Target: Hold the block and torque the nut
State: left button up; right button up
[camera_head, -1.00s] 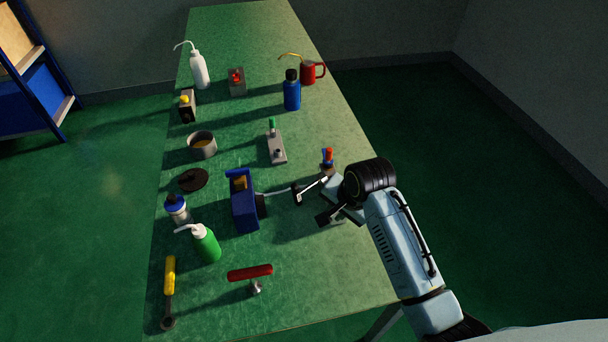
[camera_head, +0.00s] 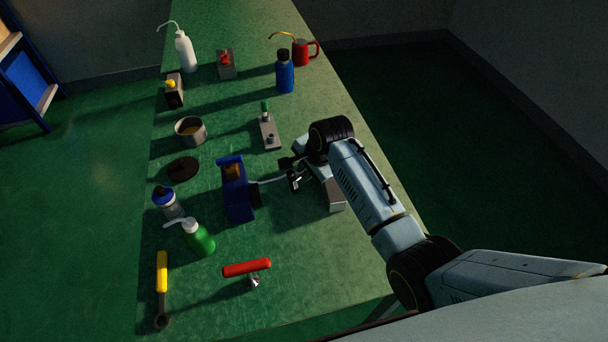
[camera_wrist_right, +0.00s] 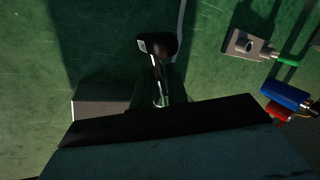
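My right gripper (camera_head: 290,171) is over the bench, just right of the blue press (camera_head: 236,192). A yellow-handled wrench (camera_head: 162,285) lies at the near left. My left gripper is not in view.
A light grey box (camera_head: 334,195) sits under my right forearm. A green bottle (camera_head: 200,240), blue-capped bottle (camera_head: 168,202), dark lid (camera_head: 183,168) and pot (camera_head: 190,131) line the left side. A blue flask (camera_head: 285,76) and red can (camera_head: 301,53) stand farther back.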

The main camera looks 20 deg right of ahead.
aim_at(304, 174)
jog(key=b+x, duration=0.1)
jog(key=x, duration=0.3)
jog(key=shift+s+a+f, duration=0.1)
jog(key=shift+s+f, duration=0.05)
jog(key=shift+c, duration=0.2)
grip_shut()
